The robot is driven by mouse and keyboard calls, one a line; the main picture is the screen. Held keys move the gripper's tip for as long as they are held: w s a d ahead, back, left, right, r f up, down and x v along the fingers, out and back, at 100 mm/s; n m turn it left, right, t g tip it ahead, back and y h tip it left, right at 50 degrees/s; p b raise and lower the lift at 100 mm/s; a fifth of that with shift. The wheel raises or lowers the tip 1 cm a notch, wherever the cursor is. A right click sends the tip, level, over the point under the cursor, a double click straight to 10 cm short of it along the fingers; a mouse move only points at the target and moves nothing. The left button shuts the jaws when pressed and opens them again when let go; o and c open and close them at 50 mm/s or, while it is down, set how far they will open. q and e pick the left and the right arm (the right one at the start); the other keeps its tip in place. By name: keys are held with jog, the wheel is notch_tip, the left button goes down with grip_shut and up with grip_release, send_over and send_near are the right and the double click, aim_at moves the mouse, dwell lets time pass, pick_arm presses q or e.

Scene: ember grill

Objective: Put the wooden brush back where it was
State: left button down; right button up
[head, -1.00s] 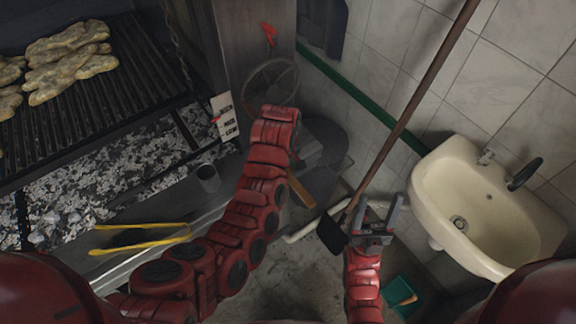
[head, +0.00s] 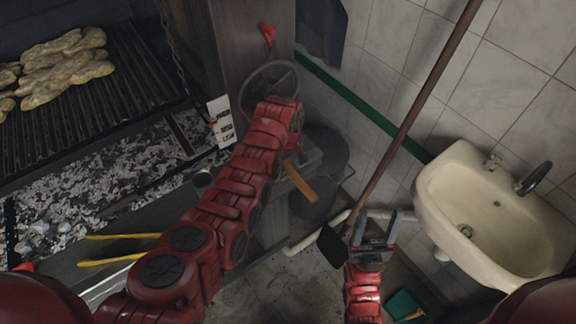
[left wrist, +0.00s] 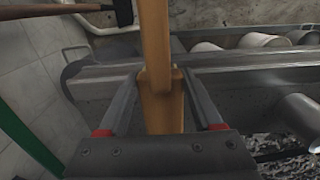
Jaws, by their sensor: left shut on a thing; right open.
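The wooden brush (head: 299,181) shows in the head view as a short tan piece below my left gripper (head: 306,158). In the left wrist view the wooden brush (left wrist: 155,55) runs upright through the middle of the picture, between the fingers of my left gripper (left wrist: 160,85), which is shut on it. Its far end is out of that view, and no bristles can be made out. My right gripper (head: 378,229) is open and empty, with its fingers pointing up, near the long-handled tool.
The long-handled tool (head: 410,115) leans along the tiled wall, its black head (head: 332,245) low by a pipe. The sink (head: 455,200) is at right. The grill (head: 85,105) with flat breads and yellow tongs (head: 110,262) are at left. A metal cup (left wrist: 300,115) lies near ash.

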pick_arm(q)
jog(key=shift+f, duration=0.15)
jog(key=shift+c, duration=0.2)
grip_release()
